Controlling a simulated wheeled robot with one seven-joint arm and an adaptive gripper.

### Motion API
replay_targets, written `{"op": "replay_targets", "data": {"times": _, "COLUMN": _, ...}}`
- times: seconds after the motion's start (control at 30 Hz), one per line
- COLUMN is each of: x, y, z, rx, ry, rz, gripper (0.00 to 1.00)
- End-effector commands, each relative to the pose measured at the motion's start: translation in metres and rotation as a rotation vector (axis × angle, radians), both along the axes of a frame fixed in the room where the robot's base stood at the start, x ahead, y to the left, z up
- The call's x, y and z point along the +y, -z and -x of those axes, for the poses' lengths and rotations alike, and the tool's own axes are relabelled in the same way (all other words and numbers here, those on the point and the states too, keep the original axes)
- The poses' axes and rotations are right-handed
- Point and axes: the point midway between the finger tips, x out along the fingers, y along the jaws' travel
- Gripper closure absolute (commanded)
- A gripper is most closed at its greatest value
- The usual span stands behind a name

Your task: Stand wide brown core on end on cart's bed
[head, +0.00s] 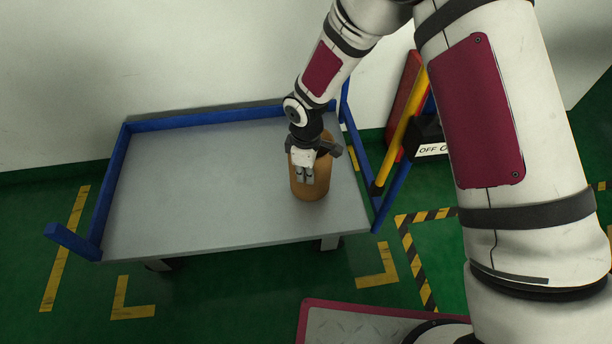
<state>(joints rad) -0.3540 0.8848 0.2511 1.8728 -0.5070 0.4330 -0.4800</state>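The wide brown core (313,189) stands upright on the right part of the cart's grey bed (205,185), its lower end at the bed as far as I can see. My gripper (307,176) is at the core from above, its fingers lying over the core's near side and top. The gripper hides much of the core's top rim. Whether the fingers press on the core's wall or stand apart from it cannot be told from this view.
Blue rails (205,119) edge the bed at the back and sides. At the right stand red and yellow bars (402,124) and a black box with an "OFF" label (432,150). The left and middle of the bed are clear. Yellow markings (130,311) lie on the green floor.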

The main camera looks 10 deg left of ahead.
Motion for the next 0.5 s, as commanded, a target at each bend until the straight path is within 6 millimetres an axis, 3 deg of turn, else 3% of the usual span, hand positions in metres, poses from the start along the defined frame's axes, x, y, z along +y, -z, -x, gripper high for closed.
{"op": "replay_targets", "data": {"times": 0.37, "x": 0.0004, "y": 0.0037, "z": -0.0011, "rx": -0.003, "ry": 0.001, "rz": -0.001, "gripper": 1.0}}
{"op": "replay_targets", "data": {"times": 0.47, "x": 0.0001, "y": 0.0035, "z": -0.0008, "rx": -0.002, "ry": 0.001, "rz": -0.001, "gripper": 0.78}}
{"op": "replay_targets", "data": {"times": 0.5, "x": 0.0001, "y": 0.0035, "z": -0.0008, "rx": -0.002, "ry": 0.001, "rz": -0.001, "gripper": 0.75}}
